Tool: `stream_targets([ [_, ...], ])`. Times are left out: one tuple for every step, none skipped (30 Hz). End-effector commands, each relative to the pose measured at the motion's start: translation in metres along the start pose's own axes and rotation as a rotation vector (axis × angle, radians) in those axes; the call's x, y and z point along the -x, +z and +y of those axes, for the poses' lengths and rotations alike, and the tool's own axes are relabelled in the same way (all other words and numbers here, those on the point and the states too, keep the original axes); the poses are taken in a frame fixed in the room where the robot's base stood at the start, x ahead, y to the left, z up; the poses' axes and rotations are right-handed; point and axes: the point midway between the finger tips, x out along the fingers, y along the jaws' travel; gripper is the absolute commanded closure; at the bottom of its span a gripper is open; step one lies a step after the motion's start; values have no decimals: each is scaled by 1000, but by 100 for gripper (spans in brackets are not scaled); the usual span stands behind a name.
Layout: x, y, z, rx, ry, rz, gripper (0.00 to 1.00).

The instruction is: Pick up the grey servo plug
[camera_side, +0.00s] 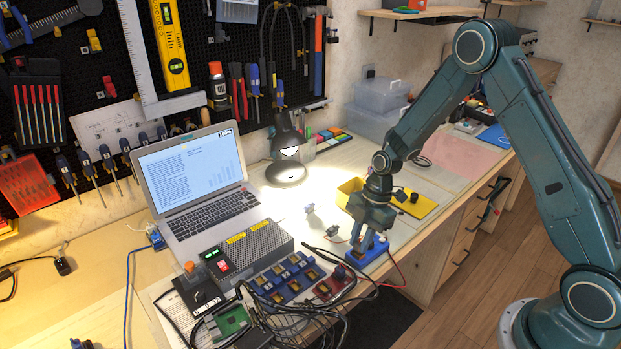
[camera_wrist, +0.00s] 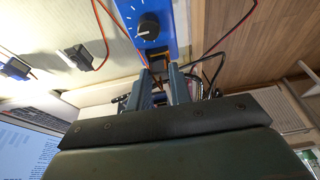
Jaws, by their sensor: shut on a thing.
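The blue tester board (camera_wrist: 152,20) with its black knob lies below my gripper in the wrist view; it also shows at the bench edge in the side view (camera_side: 367,251). My gripper (camera_wrist: 160,76) is shut at the near end of this board, over a small dark part. What shows of the grey servo plug (camera_wrist: 158,62) is a small dark block between the fingertips, with orange-brown below it. The fingers hide most of it, and I cannot tell whether it touches the board. In the side view my gripper (camera_side: 361,237) points down at the board.
A dark grey block (camera_wrist: 76,55) with a red wire lies left of the board in the wrist view. A black power supply (camera_side: 250,249), a blue rack (camera_side: 287,277) and tangled cables crowd the left side. A yellow tray (camera_side: 418,207) stands behind my gripper. A lamp (camera_side: 286,170) is farther back.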

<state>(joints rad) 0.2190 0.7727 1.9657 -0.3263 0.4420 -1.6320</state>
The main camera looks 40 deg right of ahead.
Motion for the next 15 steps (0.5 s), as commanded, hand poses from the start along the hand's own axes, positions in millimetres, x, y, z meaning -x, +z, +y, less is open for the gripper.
stream_targets([
  [5,-1,0,0,2,0,100],
  [7,-2,0,0,2,0,100],
  [11,-3,0,0,2,0,100],
  [14,-4,0,1,3,0,100],
  [18,-5,0,1,3,-1,100],
  [23,-7,0,2,2,0,100],
  [28,-8,1,2,4,0,100],
  [32,-10,1,2,4,0,100],
  [38,-12,1,2,4,0,100],
  [44,-13,1,2,5,0,100],
  [49,-15,0,2,4,0,100],
  [57,-17,1,2,6,0,100],
  [62,-19,1,2,5,0,100],
  [68,-21,1,2,6,-1,100],
  [76,-23,1,2,5,-1,100],
])
